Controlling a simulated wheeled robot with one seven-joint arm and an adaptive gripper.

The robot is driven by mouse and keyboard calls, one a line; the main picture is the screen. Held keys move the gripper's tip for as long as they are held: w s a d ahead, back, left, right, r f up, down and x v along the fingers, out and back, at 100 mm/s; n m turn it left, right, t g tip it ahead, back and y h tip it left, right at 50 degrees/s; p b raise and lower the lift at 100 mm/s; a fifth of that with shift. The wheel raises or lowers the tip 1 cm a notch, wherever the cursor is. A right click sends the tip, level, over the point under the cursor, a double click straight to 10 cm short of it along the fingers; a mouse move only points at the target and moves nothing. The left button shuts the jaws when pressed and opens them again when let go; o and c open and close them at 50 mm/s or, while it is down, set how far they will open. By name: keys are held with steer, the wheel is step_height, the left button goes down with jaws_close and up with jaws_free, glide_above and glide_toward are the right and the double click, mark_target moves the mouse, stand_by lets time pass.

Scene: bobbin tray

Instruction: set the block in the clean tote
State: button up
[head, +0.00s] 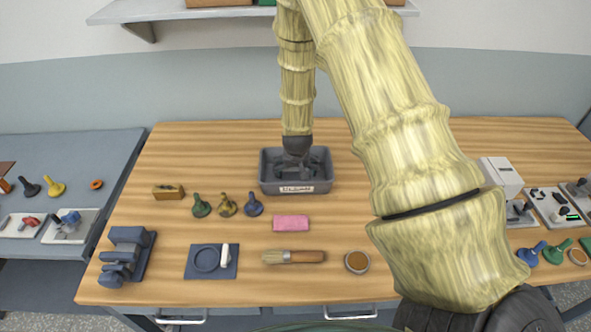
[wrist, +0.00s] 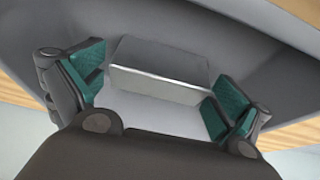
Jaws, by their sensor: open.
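The grey tote (head: 270,187) stands at the back middle of the wooden table, with a white label on its front wall too small to read surely. My gripper (head: 297,165) points down into the tote. In the wrist view my gripper (wrist: 155,92) is open, its green-padded fingers spread apart. A plain grey block (wrist: 160,65) lies inside the tote between and just beyond the fingers, with gaps on both sides. It seems to rest on the tote floor. In the head view the gripper and the dark tote interior make the block hard to pick out.
In front of the tote lie a pink block-like piece (head: 291,223), a brush (head: 294,257) and a round brown-topped dish (head: 357,262). Several knobbed pieces (head: 228,205) and a small wooden box (head: 168,192) stand left. My arm hides part of the table's right side.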

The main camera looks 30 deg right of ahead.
steer(key=shift+r, duration=0.1)
steer(key=b+v, duration=0.3)
steer(key=v, duration=0.9)
steer(key=shift+b, duration=0.35)
steer(key=shift+a, duration=0.2)
